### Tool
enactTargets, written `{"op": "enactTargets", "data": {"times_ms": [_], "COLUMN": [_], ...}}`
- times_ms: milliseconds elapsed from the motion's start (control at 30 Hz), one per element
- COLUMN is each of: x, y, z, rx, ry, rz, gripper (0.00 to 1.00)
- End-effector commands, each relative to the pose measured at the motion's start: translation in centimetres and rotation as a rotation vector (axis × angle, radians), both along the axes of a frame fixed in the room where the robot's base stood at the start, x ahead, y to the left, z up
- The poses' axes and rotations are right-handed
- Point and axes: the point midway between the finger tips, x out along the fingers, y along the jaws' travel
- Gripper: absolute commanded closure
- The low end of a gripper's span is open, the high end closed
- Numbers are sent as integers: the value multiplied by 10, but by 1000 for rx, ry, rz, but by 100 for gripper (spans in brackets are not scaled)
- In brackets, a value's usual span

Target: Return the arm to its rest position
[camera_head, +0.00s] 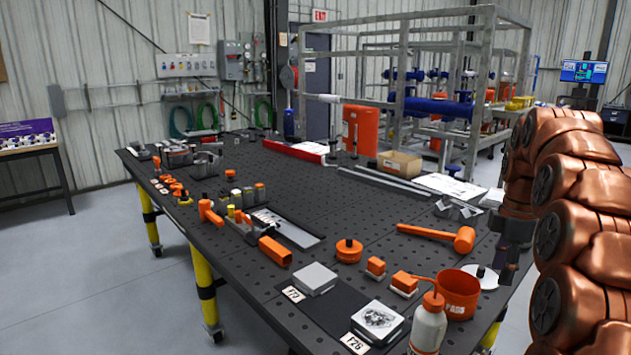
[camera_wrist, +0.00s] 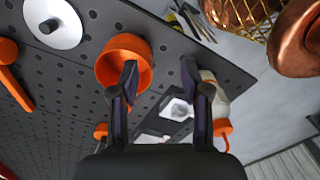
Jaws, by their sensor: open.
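My gripper (camera_head: 508,268) hangs at the right edge of the dark perforated table (camera_head: 330,215), beside my copper-coloured arm at the right of the head view. In the wrist view my gripper (camera_wrist: 160,78) shows two dark fingers spread apart with nothing between them. An orange cup (camera_head: 457,292) stands below it on the table; in the wrist view the cup (camera_wrist: 124,61) lies behind the left finger. A white bottle with an orange cap (camera_head: 429,325) stands near the front; in the wrist view the bottle (camera_wrist: 217,98) is partly behind the right finger.
A white disc (camera_head: 485,277) lies by the cup. An orange mallet (camera_head: 440,236), small orange blocks (camera_head: 375,267) and metal plates (camera_head: 314,278) lie on the table. A metal pipe frame (camera_head: 400,80) stands behind it. Floor at the left is clear.

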Motion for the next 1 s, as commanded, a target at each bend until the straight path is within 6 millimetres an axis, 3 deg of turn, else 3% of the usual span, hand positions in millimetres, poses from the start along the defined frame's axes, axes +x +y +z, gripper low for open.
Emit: {"op": "enactTargets", "data": {"times_ms": [167,500,1000], "x": [-30,-103,-239], "y": [43,111,179], "z": [9,4,-32], "rx": [1,-14,-71], "ry": [15,58,107], "rz": [-135,-419,-872], "gripper": [53,53,53]}}
